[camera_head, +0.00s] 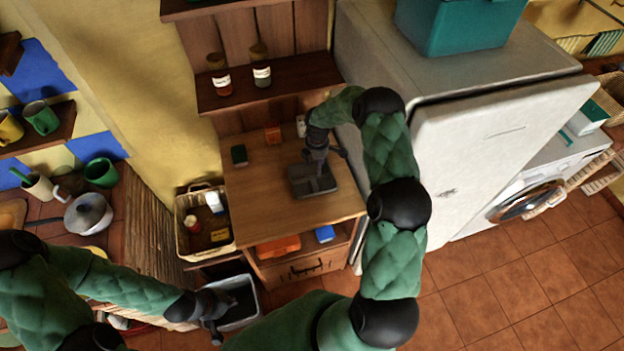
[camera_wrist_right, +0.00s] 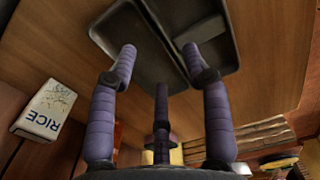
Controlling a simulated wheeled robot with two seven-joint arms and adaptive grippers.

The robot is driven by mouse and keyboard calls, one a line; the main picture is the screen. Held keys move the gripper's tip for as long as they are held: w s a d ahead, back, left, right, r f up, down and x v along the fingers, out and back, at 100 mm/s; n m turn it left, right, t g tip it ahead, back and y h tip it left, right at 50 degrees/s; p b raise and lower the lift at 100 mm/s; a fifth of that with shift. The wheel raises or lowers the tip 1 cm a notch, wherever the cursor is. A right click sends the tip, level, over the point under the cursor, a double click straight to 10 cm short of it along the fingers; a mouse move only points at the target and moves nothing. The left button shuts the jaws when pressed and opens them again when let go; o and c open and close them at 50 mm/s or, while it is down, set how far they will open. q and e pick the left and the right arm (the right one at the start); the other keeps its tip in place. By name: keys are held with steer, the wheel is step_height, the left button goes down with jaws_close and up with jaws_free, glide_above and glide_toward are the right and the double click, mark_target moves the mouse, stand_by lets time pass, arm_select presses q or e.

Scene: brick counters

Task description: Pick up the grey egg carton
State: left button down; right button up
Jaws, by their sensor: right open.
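In the right wrist view the carton (camera_wrist_right: 140,45) fills the top, beyond my fingertips. My right gripper (camera_head: 320,160) is directly above the carton's back part. It is open, with its fingers (camera_wrist_right: 160,62) spread and nothing between them. I cannot tell whether the fingertips touch the carton. My left gripper (camera_head: 213,312) hangs low at the left, beside a grey bin; its finger opening is too small to make out.
A white rice box (camera_wrist_right: 45,110) stands behind the carton. A basket (camera_head: 186,228) stands at left, a grey bin (camera_head: 240,312) below. The white fridge (camera_head: 460,160) is at right.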

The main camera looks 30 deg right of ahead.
mark_target(312, 178)
steer(key=shift+w+f, duration=0.1)
steer(key=shift+f, duration=0.45)
steer(key=shift+f+p, duration=0.4)
steer(key=shift+f, duration=2)
jaws_close()
